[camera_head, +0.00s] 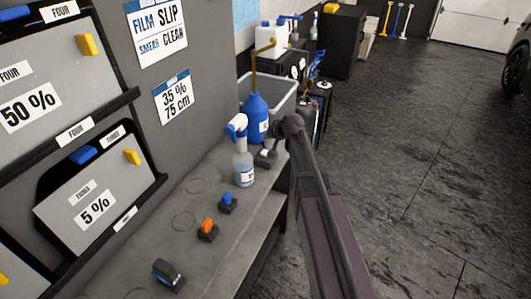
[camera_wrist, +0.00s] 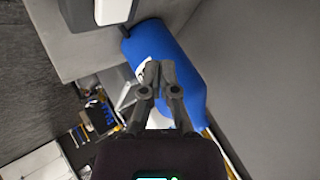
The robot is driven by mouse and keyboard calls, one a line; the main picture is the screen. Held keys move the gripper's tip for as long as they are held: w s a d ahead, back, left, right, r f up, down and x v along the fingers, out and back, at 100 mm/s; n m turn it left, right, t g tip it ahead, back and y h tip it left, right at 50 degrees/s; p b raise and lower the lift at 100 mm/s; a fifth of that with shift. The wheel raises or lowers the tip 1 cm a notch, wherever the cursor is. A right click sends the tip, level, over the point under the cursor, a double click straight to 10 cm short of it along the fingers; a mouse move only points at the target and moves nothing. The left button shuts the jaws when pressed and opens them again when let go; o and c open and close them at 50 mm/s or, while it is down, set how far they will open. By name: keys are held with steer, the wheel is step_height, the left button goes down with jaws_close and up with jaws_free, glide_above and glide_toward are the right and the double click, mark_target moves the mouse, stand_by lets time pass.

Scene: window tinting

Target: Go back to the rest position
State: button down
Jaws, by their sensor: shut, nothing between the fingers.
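My gripper (camera_wrist: 160,72) shows in the wrist view with its two dark fingers closed together and nothing between them. Behind the fingertips in that view is a large blue bottle (camera_wrist: 175,48); I cannot tell the gap between them. In the head view my arm reaches up from the bottom to the bench's right edge; I cannot make out the fingers there. The blue bottle (camera_head: 255,118) stands upright on the grey bench (camera_head: 225,235), close to the end of my arm.
A spray bottle (camera_head: 242,165) with a white-blue head stands on the bench. A blue-handled tool (camera_head: 228,202), an orange-handled tool (camera_head: 207,229) and a dark tool (camera_head: 167,274) sit along it. A grey bin (camera_head: 283,95) is behind. Open floor (camera_head: 430,160) lies to the right.

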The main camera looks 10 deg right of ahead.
steer(key=shift+s, duration=0.1)
steer(key=s+f+n+g+h, duration=0.1)
steer(key=s+g, duration=0.3)
steer(key=s, duration=1)
steer(key=s+f+n+g+h, duration=0.2)
steer(key=s+f+g+h, duration=0.1)
steer(key=s, duration=1.1)
steer(key=shift+s+f+g+h, duration=0.3)
steer(key=shift+f+g, duration=0.2)
steer(key=shift+f, duration=0.35)
